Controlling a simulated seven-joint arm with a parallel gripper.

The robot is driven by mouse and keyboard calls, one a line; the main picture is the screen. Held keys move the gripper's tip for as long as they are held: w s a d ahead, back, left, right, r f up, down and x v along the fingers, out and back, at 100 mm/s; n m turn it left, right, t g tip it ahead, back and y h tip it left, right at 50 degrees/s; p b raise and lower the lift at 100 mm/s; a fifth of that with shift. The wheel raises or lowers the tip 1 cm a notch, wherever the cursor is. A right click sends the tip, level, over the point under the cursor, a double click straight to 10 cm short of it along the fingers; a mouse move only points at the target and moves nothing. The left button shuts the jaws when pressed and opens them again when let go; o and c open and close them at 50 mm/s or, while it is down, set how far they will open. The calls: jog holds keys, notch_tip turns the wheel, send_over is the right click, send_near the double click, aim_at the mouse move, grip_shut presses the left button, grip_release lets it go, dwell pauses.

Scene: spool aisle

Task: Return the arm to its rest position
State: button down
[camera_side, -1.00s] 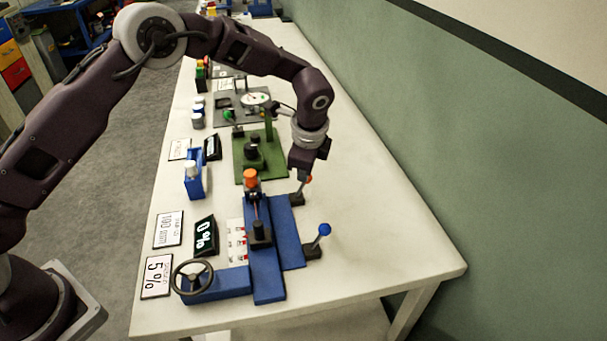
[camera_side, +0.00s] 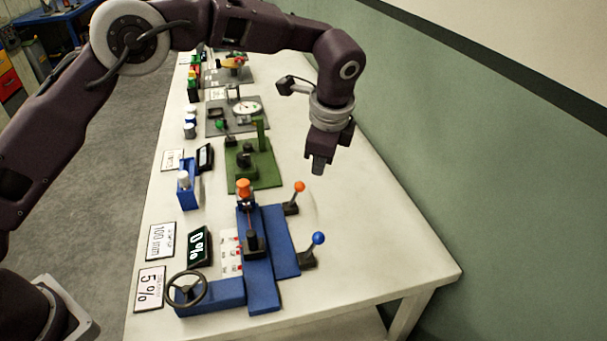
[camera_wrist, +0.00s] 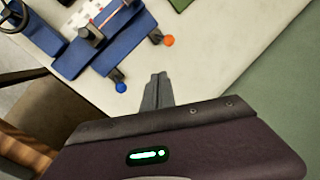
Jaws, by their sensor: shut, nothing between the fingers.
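My gripper (camera_side: 318,168) is shut and empty. It hangs above the white table, behind and to the right of the orange-knobbed lever, clear of everything in the side view. The wrist view shows its closed fingers (camera_wrist: 157,92) over bare tabletop. The orange-knobbed lever (camera_side: 299,187) and the blue-knobbed lever (camera_side: 318,239) stand at the right side of a blue machine (camera_side: 262,270). The orange knob (camera_wrist: 168,40) and blue knob (camera_wrist: 120,87) also show in the wrist view, apart from the fingers.
A handwheel (camera_side: 187,290), a 0% display (camera_side: 199,246) and a 5% card (camera_side: 150,289) are at the front left. A green fixture (camera_side: 262,175) and a gauge (camera_side: 246,108) stand farther back. The table's right side (camera_side: 390,240) is bare. A green wall borders it.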

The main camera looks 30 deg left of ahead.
jog(key=shift+w+d+r, duration=0.1)
jog(key=shift+d+r, duration=0.25)
jog(key=shift+r, duration=0.1)
jog(key=s+a+r+n+t+h, duration=0.1)
jog(key=s+a+r+n, duration=0.6)
jog(key=s+a+r, duration=0.7)
jog(key=s+a+f+n+t, duration=0.1)
jog(key=s+n, duration=0.2)
jog(key=s, duration=0.7)
jog(key=s+a+f+n+t+h, duration=0.1)
jog(key=s+n, duration=0.3)
jog(key=s, duration=0.6)
jog(key=shift+s+f+n+h, duration=0.25)
jog(key=shift+s+n+h, duration=0.05)
jog(key=shift+s, duration=0.1)
